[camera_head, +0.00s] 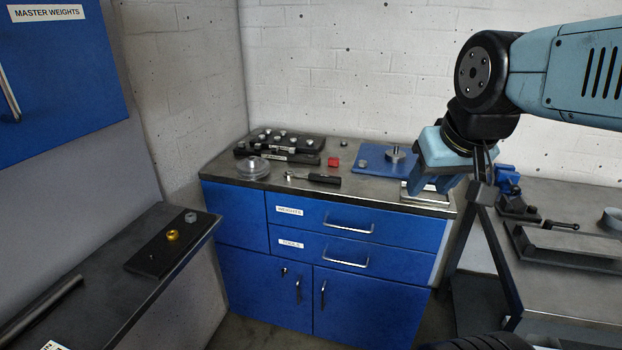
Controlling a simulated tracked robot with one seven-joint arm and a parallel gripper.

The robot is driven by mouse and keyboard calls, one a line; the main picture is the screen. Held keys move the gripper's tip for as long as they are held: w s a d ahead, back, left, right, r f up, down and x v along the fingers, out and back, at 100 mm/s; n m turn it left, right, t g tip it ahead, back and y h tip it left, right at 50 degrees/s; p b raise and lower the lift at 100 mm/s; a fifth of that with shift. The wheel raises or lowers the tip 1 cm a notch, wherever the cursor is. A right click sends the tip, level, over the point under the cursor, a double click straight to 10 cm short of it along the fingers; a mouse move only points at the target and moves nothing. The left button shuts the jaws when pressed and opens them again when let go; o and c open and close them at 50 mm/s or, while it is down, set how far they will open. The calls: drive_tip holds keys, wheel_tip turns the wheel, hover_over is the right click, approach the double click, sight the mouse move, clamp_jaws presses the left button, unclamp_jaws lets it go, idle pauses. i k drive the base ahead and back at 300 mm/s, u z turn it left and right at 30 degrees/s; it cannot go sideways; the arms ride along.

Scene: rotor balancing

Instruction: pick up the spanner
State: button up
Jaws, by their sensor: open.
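A hand tool with a thin silver shaft and a black handle (323,178), which looks like the spanner, lies flat near the front edge of the blue cabinet's worktop (375,191). It is small in view, so I cannot be sure of its kind. My gripper (434,182) hangs from the arm at the right, pointing down over the right end of this worktop. It is open and appears empty, well to the right of the tool and apart from it. Its fingertips are partly hard to make out against the things behind.
A round clear dish (252,168), a black weight rack (280,145), a red block (333,162) and a blue mat (371,168) share the worktop. A dark bench (530,290) with a vice and bar stands right. A shelf (150,215) with a black tray is left.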

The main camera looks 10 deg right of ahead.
sight(325, 178)
drive_tip(key=z, duration=0.1)
drive_tip(key=i, duration=0.9)
drive_tip(key=u, duration=0.1)
